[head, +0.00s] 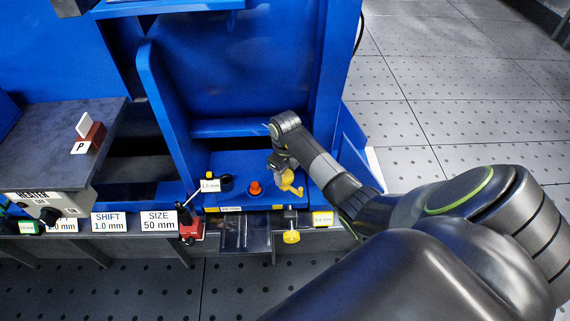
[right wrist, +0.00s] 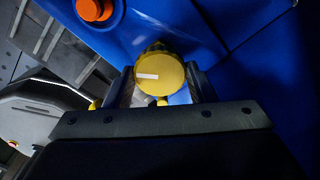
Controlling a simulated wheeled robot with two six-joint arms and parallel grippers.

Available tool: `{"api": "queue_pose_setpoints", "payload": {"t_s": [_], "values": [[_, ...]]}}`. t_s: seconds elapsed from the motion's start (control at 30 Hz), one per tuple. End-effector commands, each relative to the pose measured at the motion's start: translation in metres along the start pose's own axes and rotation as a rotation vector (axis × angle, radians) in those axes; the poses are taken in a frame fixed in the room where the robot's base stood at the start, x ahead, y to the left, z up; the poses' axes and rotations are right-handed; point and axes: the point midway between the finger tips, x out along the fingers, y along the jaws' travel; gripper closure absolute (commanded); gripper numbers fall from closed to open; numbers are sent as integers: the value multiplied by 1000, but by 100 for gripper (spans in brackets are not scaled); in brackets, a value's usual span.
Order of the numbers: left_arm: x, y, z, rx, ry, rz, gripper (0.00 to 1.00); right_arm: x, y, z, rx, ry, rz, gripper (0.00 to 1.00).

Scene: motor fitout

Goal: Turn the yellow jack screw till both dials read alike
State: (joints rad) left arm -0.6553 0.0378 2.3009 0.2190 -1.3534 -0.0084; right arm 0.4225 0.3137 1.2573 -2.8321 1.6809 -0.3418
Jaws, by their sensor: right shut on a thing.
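My right gripper (head: 285,180) reaches down over the right end of the blue ledge, beside an orange cap. It is shut on a yellow knob, which I take to be the jack screw (head: 291,188). In the right wrist view the jack screw (right wrist: 160,75) is a round yellow head with a white mark, held between the two fingers (right wrist: 163,88). Another yellow knob (head: 291,237) hangs below the ledge's front edge. I cannot make out dial faces. My left gripper is out of view.
The orange cap (head: 255,188) stands just left of my right gripper, with a black knob (head: 227,183) farther left. Blue walls rise close behind. A red block with a lever (head: 190,230) and signs SHIFT 1.0 mm (head: 109,222) and SIZE 50 mm (head: 159,221) line the front.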

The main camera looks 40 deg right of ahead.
Motion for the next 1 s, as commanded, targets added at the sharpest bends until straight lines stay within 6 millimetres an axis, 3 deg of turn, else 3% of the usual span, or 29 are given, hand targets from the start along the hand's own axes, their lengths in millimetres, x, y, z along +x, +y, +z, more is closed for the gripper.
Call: {"api": "queue_pose_setpoints", "payload": {"t_s": [0.4,1.0], "values": [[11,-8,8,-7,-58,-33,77,1,1,-1,235,2,2,73],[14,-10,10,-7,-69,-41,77,3,1,-1,284,3,3,73]]}}
